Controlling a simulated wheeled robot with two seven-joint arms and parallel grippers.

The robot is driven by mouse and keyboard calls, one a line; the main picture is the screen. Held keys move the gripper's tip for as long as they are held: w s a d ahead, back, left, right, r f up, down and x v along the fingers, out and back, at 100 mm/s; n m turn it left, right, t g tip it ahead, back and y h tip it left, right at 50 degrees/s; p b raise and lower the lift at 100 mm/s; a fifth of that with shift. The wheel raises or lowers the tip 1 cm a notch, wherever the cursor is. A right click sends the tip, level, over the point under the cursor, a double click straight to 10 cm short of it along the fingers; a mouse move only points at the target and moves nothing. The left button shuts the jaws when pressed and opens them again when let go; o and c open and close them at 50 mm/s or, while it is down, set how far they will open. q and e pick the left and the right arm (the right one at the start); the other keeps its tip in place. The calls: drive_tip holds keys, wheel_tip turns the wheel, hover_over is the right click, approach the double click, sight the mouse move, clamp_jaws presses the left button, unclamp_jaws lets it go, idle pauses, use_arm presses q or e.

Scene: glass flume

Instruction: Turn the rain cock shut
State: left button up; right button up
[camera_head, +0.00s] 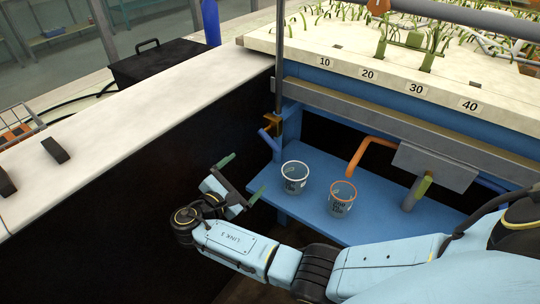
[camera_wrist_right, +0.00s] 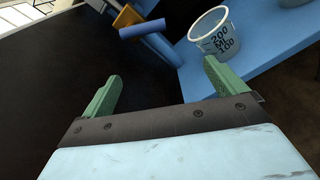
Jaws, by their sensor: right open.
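A cock with a blue handle (camera_head: 269,142) and a brass-coloured body (camera_head: 276,126) sits low on a thin upright pipe at the flume's near corner; I take it for the rain cock. In the right wrist view the blue handle (camera_wrist_right: 145,28) lies ahead of the fingers, slanting, with the brass part (camera_wrist_right: 127,15) behind it. My right gripper (camera_head: 243,179) is open and empty, with green fingers, below and left of the handle and apart from it. It also shows in the right wrist view (camera_wrist_right: 162,72). My left gripper is not in view.
A clear cup with a white rim (camera_head: 294,178) and one with an orange rim (camera_head: 342,198) stand on the blue shelf (camera_head: 320,232), close to my right gripper. An orange pipe (camera_head: 372,144) bends above the orange-rimmed cup. A pale ledge (camera_head: 150,120) runs along the left.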

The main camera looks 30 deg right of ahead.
sight(269, 142)
drive_tip(key=shift+m+h, duration=0.4)
drive_tip(key=shift+h, duration=0.3)
drive_tip(key=w+d+r+b, duration=0.1)
drive_tip(key=d, duration=0.2)
drive_tip(key=w+d+r, duration=0.1)
drive_tip(key=w+d, duration=0.1)
drive_tip(key=d, duration=0.2)
drive_tip(key=w+d+r+b, duration=0.1)
drive_tip(key=d, duration=0.2)
drive_tip(key=shift+w+d+r+b, duration=0.2)
drive_tip(key=shift+w+b, duration=0.1)
drive_tip(key=shift+w, duration=0.05)
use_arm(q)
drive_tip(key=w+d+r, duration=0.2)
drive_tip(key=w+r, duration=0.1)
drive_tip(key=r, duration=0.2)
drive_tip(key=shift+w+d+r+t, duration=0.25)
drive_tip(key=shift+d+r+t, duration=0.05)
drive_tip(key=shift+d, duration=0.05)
use_arm(e)
drive_tip(key=shift+x, duration=0.75)
drive_tip(key=shift+c, duration=0.3)
drive_tip(key=c, duration=1.3)
